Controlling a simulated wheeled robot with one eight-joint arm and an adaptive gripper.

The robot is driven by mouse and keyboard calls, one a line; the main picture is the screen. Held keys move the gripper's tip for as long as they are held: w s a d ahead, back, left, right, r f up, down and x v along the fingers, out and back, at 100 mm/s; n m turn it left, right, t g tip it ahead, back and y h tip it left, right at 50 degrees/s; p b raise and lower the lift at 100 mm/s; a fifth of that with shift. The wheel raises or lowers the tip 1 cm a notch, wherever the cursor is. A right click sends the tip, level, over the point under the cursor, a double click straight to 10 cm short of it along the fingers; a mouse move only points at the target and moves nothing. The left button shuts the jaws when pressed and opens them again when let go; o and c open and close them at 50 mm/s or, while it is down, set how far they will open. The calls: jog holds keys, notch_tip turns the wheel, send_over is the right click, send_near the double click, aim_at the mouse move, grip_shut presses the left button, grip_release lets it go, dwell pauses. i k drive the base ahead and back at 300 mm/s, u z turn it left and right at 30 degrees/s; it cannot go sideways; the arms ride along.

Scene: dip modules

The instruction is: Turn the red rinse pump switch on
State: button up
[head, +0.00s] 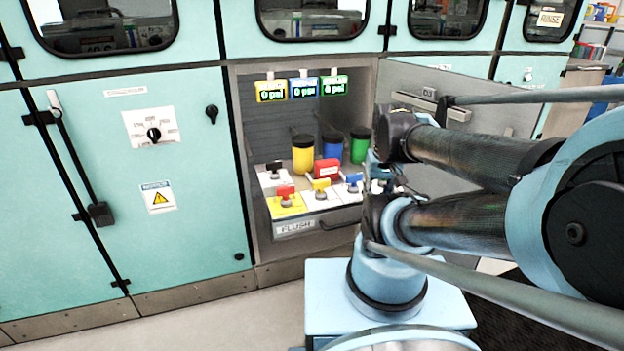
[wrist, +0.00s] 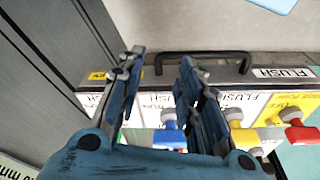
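A drawer panel labelled FLUSH (head: 295,227) stands open in the cabinet recess and carries several switches. A red-handled switch (head: 286,192) sits on a yellow plate at its front left; it also shows in the wrist view (wrist: 292,115), right of my gripper. Yellow-handled (head: 320,185) and blue-handled (head: 353,179) switches are to its right. I cannot read which one is the rinse pump switch. My gripper (wrist: 160,66) is open and empty over the panel's right part, near the blue handle (wrist: 169,138). In the head view, my arm hides its fingertips.
Yellow (head: 303,155), blue (head: 332,146) and green (head: 360,146) canisters stand behind the switches, under lit gauges (head: 303,88). A black drawer handle (wrist: 203,57) runs along the front edge. An open grey door (head: 455,90) borders the recess on the right.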

aim_at(287, 190)
jog(key=z, duration=2.25)
jog(key=k, duration=0.9)
jog(key=u, duration=2.25)
